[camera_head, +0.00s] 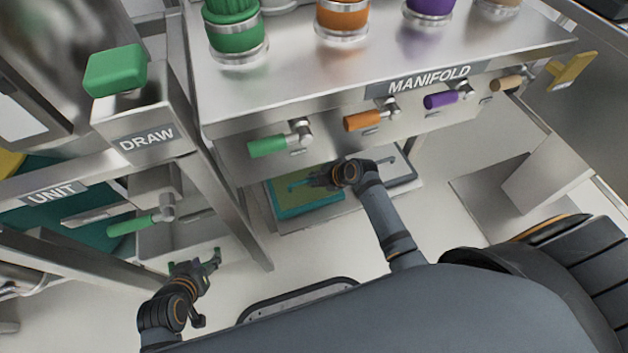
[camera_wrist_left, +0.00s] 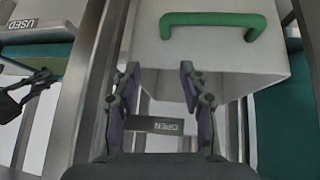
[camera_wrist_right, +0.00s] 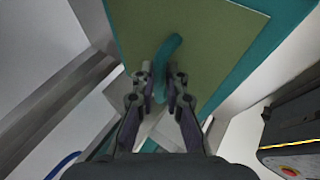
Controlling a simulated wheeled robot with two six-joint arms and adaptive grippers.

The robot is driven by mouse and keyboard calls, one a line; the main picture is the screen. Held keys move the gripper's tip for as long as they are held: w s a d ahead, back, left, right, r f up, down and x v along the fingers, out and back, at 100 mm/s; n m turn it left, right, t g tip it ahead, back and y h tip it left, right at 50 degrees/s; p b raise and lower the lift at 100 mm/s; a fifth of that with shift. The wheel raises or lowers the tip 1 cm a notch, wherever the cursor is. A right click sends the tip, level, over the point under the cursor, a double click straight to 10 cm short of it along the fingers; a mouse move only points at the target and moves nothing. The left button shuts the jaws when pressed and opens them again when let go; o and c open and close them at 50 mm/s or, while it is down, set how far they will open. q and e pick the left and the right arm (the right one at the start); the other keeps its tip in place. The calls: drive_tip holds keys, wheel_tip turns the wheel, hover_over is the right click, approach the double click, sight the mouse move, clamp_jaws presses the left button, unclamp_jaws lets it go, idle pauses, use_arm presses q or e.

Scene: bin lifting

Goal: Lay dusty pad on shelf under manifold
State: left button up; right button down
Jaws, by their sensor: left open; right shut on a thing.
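The dusty pad (camera_head: 290,208) is an olive-green panel with a teal border, under the front of the manifold (camera_head: 360,90) in the head view. It fills the upper part of the right wrist view (camera_wrist_right: 215,50). My right gripper (camera_head: 322,178) is shut on its teal handle (camera_wrist_right: 166,52). The shelf (camera_head: 345,208) lies below the manifold; I cannot tell whether the pad touches it. My left gripper (camera_head: 212,264) is open and empty at the lower left, in front of a pale box with a green handle (camera_wrist_left: 215,20). The handle lies beyond its fingertips (camera_wrist_left: 160,82).
A grey panel with a dark blue rim (camera_head: 402,172) lies right of the pad. Coloured valve handles (camera_head: 268,146) stick out along the manifold front. A steel post (camera_head: 235,205) stands between my grippers. A metal block (camera_head: 545,180) stands at the right.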

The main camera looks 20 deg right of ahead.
drive_tip(key=c, duration=1.4)
unclamp_jaws()
